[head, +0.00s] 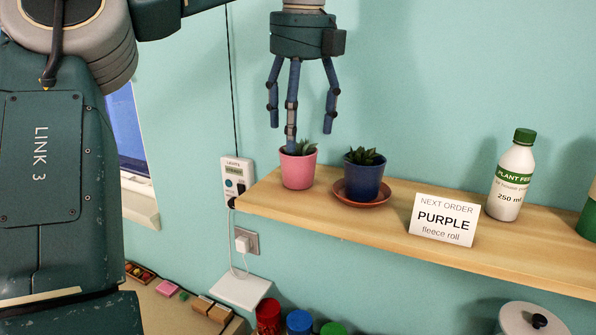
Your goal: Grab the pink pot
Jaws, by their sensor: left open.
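The pink pot (298,172) stands upright on the left end of the wooden shelf, with a small green plant in it. My left gripper (300,128) hangs above it, pointing down, with its fingers spread open and empty. The middle finger reaches down to the pot's rim and covers part of the plant. I cannot tell whether it touches. The other two fingertips are above the rim, to the left and right of the pot. My right gripper is not in view.
A blue pot (364,180) on a terracotta saucer (345,195) stands close on the right. A sign card (443,219) and a plant feed bottle (512,178) are farther right on the shelf (330,222). A wall device (238,178) with a cable is left of the shelf end.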

